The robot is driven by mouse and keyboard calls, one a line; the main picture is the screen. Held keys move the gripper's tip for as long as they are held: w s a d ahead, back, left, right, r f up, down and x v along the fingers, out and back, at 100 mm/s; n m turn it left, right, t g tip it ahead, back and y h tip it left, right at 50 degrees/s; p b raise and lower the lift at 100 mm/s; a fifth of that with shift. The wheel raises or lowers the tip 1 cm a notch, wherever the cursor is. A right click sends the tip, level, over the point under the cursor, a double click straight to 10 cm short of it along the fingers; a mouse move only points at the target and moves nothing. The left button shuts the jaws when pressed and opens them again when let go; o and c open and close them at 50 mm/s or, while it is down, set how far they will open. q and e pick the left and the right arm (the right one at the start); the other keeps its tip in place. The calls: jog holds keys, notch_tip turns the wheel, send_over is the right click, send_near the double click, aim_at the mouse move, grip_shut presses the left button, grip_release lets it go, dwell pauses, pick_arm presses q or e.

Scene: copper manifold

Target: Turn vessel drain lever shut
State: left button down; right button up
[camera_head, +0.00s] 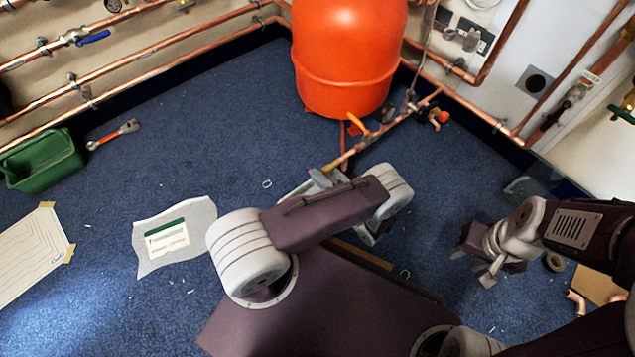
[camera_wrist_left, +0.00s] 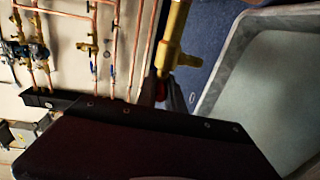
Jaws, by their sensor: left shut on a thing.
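The orange vessel (camera_head: 345,60) stands on the blue carpet at the back. A copper pipe runs from beside it down to a brass end (camera_head: 330,166), close to my left wrist. In the left wrist view, a brass valve body (camera_wrist_left: 175,35) comes down from the top, with a small red lever (camera_wrist_left: 162,88) at its lower end. My left gripper (camera_wrist_left: 172,95) is shut on this red lever; my wrist housing hides part of it.
A grey tray (camera_wrist_left: 213,75) lies beside the valve. An orange-yellow lever (camera_head: 357,123) sits on pipework under the vessel. A green crate (camera_head: 40,162), a wrench (camera_head: 113,134) and a sheet (camera_head: 150,262) lie on the left carpet. Copper pipes line both walls.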

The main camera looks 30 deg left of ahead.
pick_arm(q)
jog(key=shift+f+y+b, duration=0.15)
jog(key=shift+y+b, duration=0.3)
jog(key=shift+y, duration=0.15)
jog(key=shift+t, duration=0.4)
jog(key=c, duration=1.5)
grip_release()
jog(key=shift+o, duration=0.2)
jog(key=shift+s+d, duration=0.1)
jog(key=shift+d, duration=0.2)
jog(key=p+v, duration=0.2)
jog(key=v, duration=0.6)
jog(key=shift+d, duration=0.2)
